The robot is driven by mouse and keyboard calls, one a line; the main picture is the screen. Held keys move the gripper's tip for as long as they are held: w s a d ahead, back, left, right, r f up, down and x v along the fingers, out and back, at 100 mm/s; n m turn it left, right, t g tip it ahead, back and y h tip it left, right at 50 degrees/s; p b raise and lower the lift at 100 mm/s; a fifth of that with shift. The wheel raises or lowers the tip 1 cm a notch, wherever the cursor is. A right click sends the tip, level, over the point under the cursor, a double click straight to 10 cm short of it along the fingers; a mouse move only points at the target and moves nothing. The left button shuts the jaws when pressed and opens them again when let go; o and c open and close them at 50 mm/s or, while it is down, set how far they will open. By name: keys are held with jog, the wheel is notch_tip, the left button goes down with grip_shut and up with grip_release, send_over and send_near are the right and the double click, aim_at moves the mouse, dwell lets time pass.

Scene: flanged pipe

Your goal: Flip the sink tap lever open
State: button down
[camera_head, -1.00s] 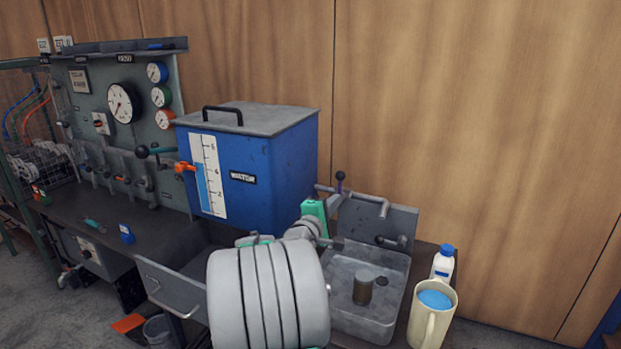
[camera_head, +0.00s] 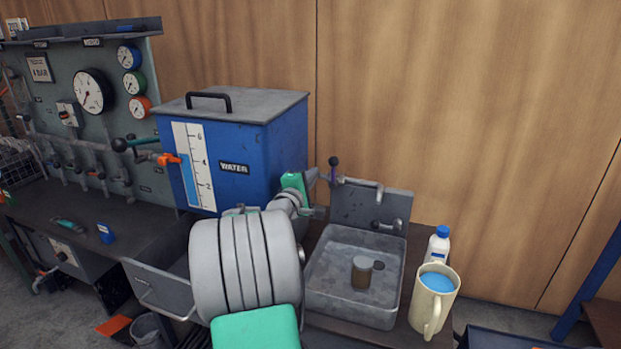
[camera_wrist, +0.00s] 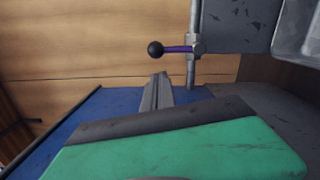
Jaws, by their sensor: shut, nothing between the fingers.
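The tap lever is a dark ball on a short purple stem (camera_head: 334,162), at the top of the grey tap pipe (camera_head: 362,184) behind the sink (camera_head: 318,290). In the wrist view the lever (camera_wrist: 157,48) juts left from the upright tap pipe. My gripper (camera_head: 311,178) is at the left of the tap in the head view, with its green body partly behind my arm. In the wrist view its fingers (camera_wrist: 160,78) are shut and empty. Their tips appear just below the lever ball, with no clear contact. The depth between them is hard to tell.
A blue water tank (camera_head: 262,165) stands close on the left of my gripper. A brown-grey cylinder (camera_head: 361,274) stands in the sink. A cream mug (camera_head: 433,300) and white bottle (camera_head: 438,246) stand right of it. A wooden wall (camera_head: 450,130) is behind.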

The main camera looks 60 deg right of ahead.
aim_at(334, 173)
jog(key=d, duration=0.6)
jog(key=shift+w, duration=0.25)
